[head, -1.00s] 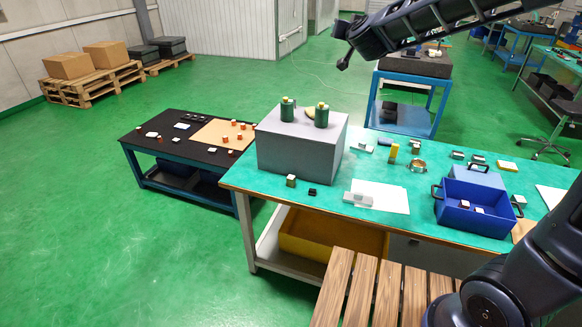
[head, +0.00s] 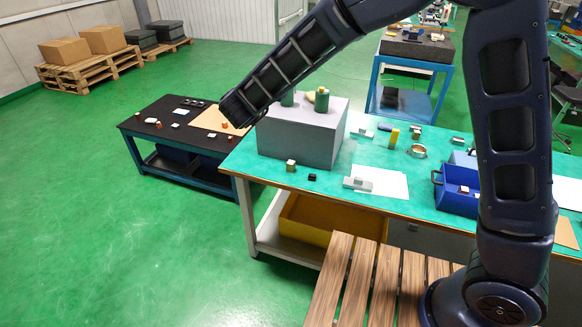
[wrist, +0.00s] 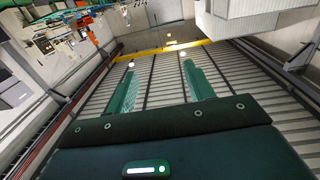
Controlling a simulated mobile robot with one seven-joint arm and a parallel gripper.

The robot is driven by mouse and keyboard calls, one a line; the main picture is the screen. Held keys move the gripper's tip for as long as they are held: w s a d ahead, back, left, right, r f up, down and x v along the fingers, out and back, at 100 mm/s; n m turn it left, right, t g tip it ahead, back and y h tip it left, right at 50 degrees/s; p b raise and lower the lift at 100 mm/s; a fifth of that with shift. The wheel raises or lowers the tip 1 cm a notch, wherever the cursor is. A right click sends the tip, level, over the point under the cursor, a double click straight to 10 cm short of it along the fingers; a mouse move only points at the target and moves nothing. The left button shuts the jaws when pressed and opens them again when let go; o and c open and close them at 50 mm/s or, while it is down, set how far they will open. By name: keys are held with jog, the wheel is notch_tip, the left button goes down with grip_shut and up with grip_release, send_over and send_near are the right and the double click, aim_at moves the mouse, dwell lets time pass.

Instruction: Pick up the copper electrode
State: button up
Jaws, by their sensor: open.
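Several small copper-orange pieces (head: 225,125) lie on the low black table (head: 160,138) at the left in the head view, some of them on its tan mat (head: 208,116). They are too small there to tell which is the copper electrode. My arm reaches up from the right and slopes down to the left, its far end over the grey block and the black table's edge. In the wrist view my gripper (wrist: 160,76) has its two green fingers apart, with nothing between them. That view faces a ribbed wall or roof and shows no copper piece.
A grey block (head: 298,140) with dark green canisters (head: 322,101) stands on the green-topped bench (head: 345,203). A blue bin (head: 456,198), partly hidden by my arm, is at the right. A slatted wooden surface (head: 350,285) is in front. Green floor is free at left.

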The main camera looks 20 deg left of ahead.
send_near(289, 165)
jog(key=shift+w+d, duration=0.4)
jog(key=w, duration=0.5)
jog(key=shift+w+d, duration=0.15)
jog(key=shift+w, duration=2.7)
jog(key=shift+r, duration=0.1)
grip_shut()
